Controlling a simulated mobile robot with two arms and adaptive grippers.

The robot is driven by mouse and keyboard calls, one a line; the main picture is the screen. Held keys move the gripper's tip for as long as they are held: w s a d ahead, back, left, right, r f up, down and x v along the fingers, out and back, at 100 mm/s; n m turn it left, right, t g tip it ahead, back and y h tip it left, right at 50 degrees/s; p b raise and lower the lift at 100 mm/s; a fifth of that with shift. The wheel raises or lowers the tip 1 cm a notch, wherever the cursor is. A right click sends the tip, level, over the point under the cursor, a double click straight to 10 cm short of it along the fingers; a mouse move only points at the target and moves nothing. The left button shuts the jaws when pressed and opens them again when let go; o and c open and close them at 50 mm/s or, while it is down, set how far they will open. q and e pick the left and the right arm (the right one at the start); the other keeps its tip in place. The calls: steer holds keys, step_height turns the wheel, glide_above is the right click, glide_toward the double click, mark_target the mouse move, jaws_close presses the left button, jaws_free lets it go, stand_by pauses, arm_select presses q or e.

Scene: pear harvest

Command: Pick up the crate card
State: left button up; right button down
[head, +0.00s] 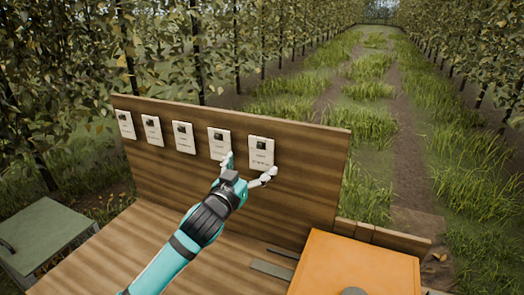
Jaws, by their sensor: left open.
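Several white crate cards hang in a row on an upright wooden board (235,178). The rightmost card (261,152) is upright, with a dark picture at its top and small print below. The card to its left (219,142) looks alike. My left gripper (248,169) is in front of the board, its fingers spread apart and empty. One fingertip overlaps the lower edge of the second card from the right, and the other is at the lower edge of the rightmost card. I cannot tell whether either fingertip touches. My right gripper is not in view.
Three more cards, including the leftmost one (126,124), hang farther left. An orange box (350,262) stands at the front right of the wooden bench (150,245), with dark flat strips beside it. A green lidded box (45,232) is at left. Grassy orchard rows lie behind.

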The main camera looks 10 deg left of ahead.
mark_target(261, 157)
arm_select(q)
steer(key=shift+w+d, duration=0.15)
steer(key=shift+w, duration=0.45)
steer(key=shift+w+r, duration=0.1)
steer(key=shift+w, duration=0.1)
steer(key=w+p, duration=0.1)
steer(key=w, duration=0.1)
steer(key=w+d+p, duration=0.1)
steer(key=w, duration=0.1)
steer(key=shift+w+d, duration=0.1)
steer(key=shift+w+d+f, duration=0.1)
steer(key=shift+w+f, duration=0.1)
steer(key=shift+w, duration=0.05)
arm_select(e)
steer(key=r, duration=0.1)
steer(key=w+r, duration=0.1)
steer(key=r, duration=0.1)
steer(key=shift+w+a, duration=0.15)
arm_select(q)
steer(key=c, duration=1)
steer(key=shift+c, duration=0.2)
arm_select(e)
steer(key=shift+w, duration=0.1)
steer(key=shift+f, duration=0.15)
